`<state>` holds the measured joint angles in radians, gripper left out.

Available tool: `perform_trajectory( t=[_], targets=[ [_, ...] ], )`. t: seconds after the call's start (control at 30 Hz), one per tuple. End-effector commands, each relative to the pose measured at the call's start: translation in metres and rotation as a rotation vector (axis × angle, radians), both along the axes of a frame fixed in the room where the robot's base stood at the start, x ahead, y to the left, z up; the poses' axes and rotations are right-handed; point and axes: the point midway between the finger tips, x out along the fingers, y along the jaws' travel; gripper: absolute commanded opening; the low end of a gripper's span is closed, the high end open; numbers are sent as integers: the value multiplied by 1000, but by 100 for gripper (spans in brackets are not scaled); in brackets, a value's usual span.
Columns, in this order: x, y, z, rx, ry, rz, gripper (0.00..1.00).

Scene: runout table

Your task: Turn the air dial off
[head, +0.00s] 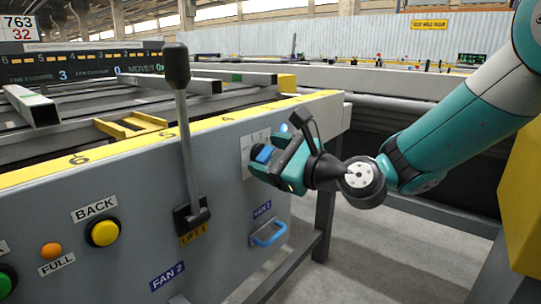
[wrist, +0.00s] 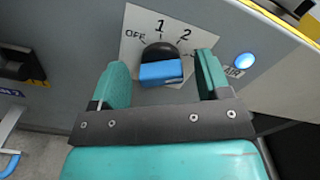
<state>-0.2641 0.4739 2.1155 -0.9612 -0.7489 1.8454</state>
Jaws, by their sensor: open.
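The air dial (wrist: 160,73) is a black knob with a blue grip on a white plate (wrist: 140,20) marked OFF, 1 and 2, with a further mark partly covered. I cannot tell which mark the dial points to. In the head view its blue grip (head: 264,154) shows at the panel's right end. My gripper (wrist: 161,78) is open, with one teal finger on each side of the dial; in the wrist view gaps show between them. In the head view my gripper (head: 280,163) reaches the dial from the right. The blue lamp (wrist: 245,61) beside the AIR label looks lit.
A tall black lever (head: 183,130) marked LIFT 1 stands left of the dial. A blue handle (head: 268,234) sits below, by the FAN 1 label. A yellow BACK button (head: 103,232) is farther left. The yellow-edged table rim (head: 210,120) runs above the panel.

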Motion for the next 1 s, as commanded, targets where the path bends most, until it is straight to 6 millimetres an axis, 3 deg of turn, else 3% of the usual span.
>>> perform_trajectory(
  t=[0.2,0.43,1.0],
  targets=[
    [0,0,0,0,0,0,70],
    [0,0,0,0,0,0,21],
    [-1,0,-1,-104,-131,0,21]
  ],
)
